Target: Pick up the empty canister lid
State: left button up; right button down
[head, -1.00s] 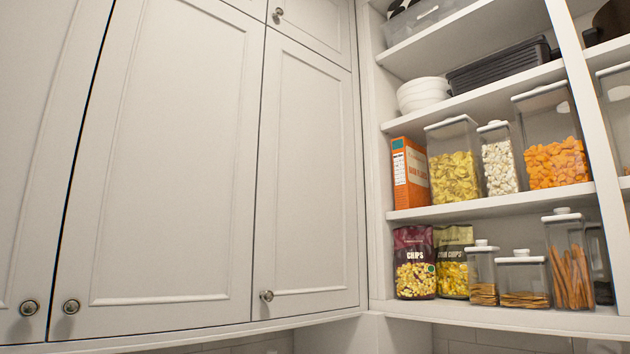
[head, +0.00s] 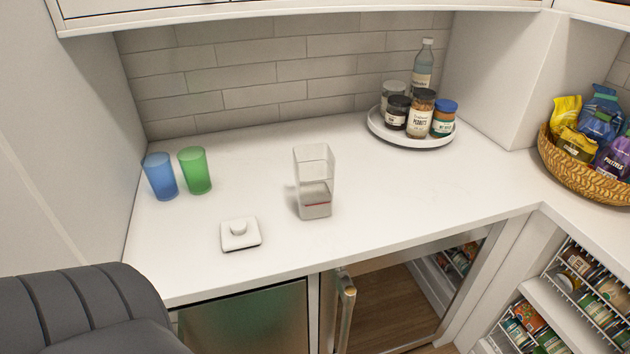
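A small square white lid with a round knob (head: 240,234) lies on the white counter, left of centre and near its front edge. A clear, square canister (head: 315,183) stands upright and open-topped to the right of the lid and a little farther back. It looks empty apart from a reddish line low on its side. Neither of my grippers shows in the head view. A dark grey padded shape fills the lower left corner, short of the lid.
The white counter (head: 390,190) is clear around the lid. Blue (head: 160,176) and green (head: 195,170) cups stand behind left. A round tray (head: 398,136) holds jars and a bottle. A wicker basket (head: 585,181) holds snack bags at right. A door handle (head: 346,300) juts out below.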

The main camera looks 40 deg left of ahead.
aim_at(242, 234)
jog(key=u, duration=1.65)
jog(key=k+l, duration=0.1)
jog(key=l, duration=0.15)
jog(key=l+u, duration=0.1)
jog(key=l, duration=0.15)
jog(key=k, duration=0.05)
